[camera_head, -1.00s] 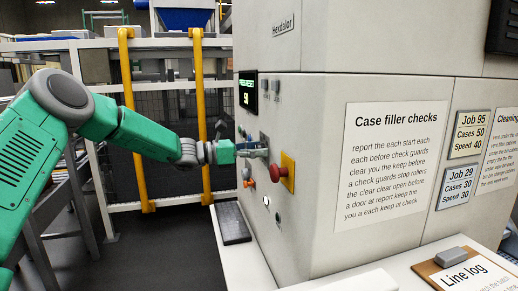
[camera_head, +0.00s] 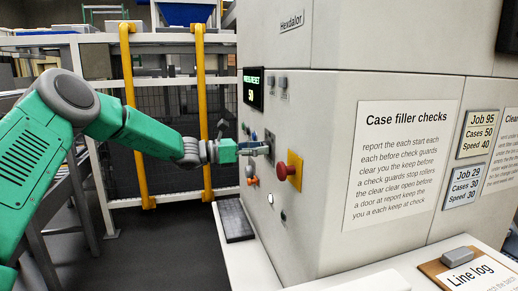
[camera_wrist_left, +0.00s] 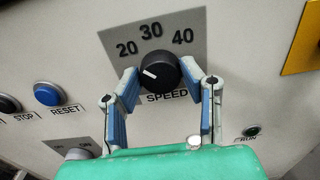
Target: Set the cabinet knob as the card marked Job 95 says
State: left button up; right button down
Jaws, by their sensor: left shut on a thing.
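The speed knob (camera_wrist_left: 160,71) is round and black on a grey plate marked 20, 30 and 40, with SPEED below. Its white mark faces left, on the 20 side and a little below that number. My left gripper (camera_wrist_left: 158,75) is shut on the knob, one finger on each side. In the head view my left gripper (camera_head: 258,148) is at the cabinet front (camera_head: 284,200) and hides the knob. The Job 95 card (camera_head: 479,134) reads Cases 50, Speed 40.
A red button on yellow (camera_head: 289,171) sticks out just right of my gripper. The Job 29 card (camera_head: 464,185) reads Cases 30, Speed 30.

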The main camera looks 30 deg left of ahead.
pick_arm(q)
jog(key=m+b, duration=0.1)
jog(key=b, duration=0.1)
jog(key=m+b, duration=0.1)
jog(key=shift+r+b, duration=0.3)
jog(key=shift+b, duration=0.05)
jog(key=shift+f, duration=0.25)
dwell(0.9)
